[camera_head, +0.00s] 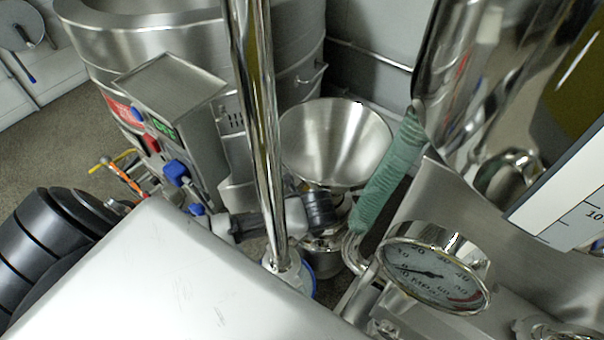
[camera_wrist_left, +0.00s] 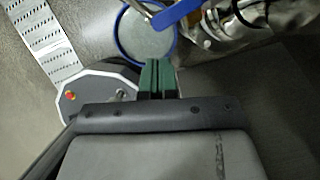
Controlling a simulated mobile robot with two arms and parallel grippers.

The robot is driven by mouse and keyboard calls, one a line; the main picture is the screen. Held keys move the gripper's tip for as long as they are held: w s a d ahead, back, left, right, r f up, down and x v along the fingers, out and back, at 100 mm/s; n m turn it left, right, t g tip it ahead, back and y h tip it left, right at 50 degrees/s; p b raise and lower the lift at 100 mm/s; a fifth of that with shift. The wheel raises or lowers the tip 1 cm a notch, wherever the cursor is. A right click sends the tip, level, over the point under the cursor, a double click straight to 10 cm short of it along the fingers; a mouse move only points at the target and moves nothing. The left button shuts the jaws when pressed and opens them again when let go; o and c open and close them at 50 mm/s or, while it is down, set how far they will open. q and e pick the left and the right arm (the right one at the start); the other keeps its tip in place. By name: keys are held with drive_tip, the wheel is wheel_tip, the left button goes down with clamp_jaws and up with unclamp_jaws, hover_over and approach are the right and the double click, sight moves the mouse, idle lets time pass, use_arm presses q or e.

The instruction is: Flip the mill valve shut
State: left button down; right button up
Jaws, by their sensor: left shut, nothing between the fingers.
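A blue lever handle (camera_wrist_left: 181,12), apparently the mill valve's, shows at the top of the left wrist view beside a metal pipe. A round, blue-rimmed part (camera_wrist_left: 147,38) lies just below and left of it. My left gripper (camera_wrist_left: 157,66) is shut and empty, with its green fingertips together over the lower rim of that part in the picture. The fingertips are apart from the blue lever; their depth gap to the rim is unclear. In the head view I cannot make out the lever or my gripper's fingers. My right gripper is in neither view.
A steel funnel (camera_head: 338,140) stands behind a vertical steel pipe (camera_head: 258,140). A pressure gauge (camera_head: 432,270) and a green-wrapped handle (camera_head: 390,170) are on the right. A control box (camera_head: 172,110) stands left, before a large steel vessel (camera_head: 190,45). Space around the pipe is tight.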

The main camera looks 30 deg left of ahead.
use_arm(q)
drive_tip(key=b+x, duration=0.1)
drive_tip(key=x, duration=0.4)
drive_tip(key=shift+f, duration=0.15)
drive_tip(key=shift+a, duration=0.1)
drive_tip(key=shift+s+a+m+p, duration=0.1)
drive_tip(key=shift+a+m+p, duration=0.2)
drive_tip(key=shift+p, duration=0.25)
